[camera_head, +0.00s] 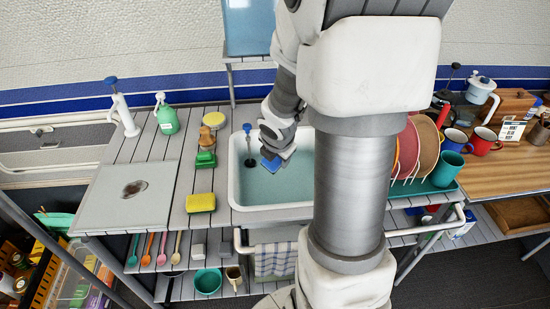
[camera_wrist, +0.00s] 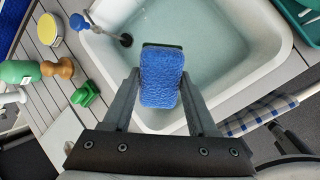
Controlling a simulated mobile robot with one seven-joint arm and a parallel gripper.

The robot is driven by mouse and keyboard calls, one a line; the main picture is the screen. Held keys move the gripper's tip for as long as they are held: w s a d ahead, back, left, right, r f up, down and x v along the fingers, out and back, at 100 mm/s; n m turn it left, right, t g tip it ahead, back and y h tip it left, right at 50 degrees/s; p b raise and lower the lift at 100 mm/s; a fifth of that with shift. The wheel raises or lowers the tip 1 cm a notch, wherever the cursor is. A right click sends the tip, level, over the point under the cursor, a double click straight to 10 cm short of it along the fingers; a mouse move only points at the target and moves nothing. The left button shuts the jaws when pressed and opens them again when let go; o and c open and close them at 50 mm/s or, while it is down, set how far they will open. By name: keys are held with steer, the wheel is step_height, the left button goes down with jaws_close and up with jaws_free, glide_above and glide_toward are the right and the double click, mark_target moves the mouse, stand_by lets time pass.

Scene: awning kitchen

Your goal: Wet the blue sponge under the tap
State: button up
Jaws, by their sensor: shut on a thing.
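My gripper (camera_head: 279,150) is shut on the blue sponge (camera_wrist: 161,78), with one finger on each side of it in the wrist view. In the head view the blue sponge (camera_head: 270,163) hangs below the gripper, over the left part of the white sink (camera_head: 236,185). A tap with a blue knob (camera_head: 247,128) stands at the sink's left back, left of the sponge. In the wrist view its blue knob (camera_wrist: 78,22) and grey spout lie to the upper left of the sponge, apart from it. I cannot tell whether water runs.
Left of the sink are a yellow sponge (camera_head: 201,202), a green brush (camera_head: 206,159) and a green bottle (camera_head: 167,121). A white pump (camera_head: 124,118) stands farther left. A dish rack with plates (camera_head: 428,148) and several mugs are on the right.

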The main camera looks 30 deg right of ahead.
steer(key=w+d+f+p, duration=0.2)
steer(key=w+d, duration=0.4)
steer(key=w, duration=0.4)
steer(key=shift+w+f+p, duration=0.25)
steer(key=shift+w+p, duration=0.15)
steer(key=shift+p, duration=0.05)
steer(key=shift+s, duration=0.1)
stand_by(0.4)
steer(key=s+a+b, duration=0.3)
steer(key=s+a, duration=0.1)
steer(key=s, duration=0.2)
steer(key=shift+s+b, duration=0.3)
steer(key=shift+s, duration=0.1)
stand_by(1.4)
steer(key=shift+s+a+r+p, duration=0.4)
steer(key=shift+s+r, duration=0.3)
steer(key=shift+s+a+r+p, duration=0.35)
steer(key=shift+s+r+p, duration=0.1)
steer(key=shift+s+r, duration=0.25)
steer(key=shift+s+a+r+p, duration=0.4)
steer(key=shift+s+r, duration=0.25)
steer(key=shift+s, duration=0.1)
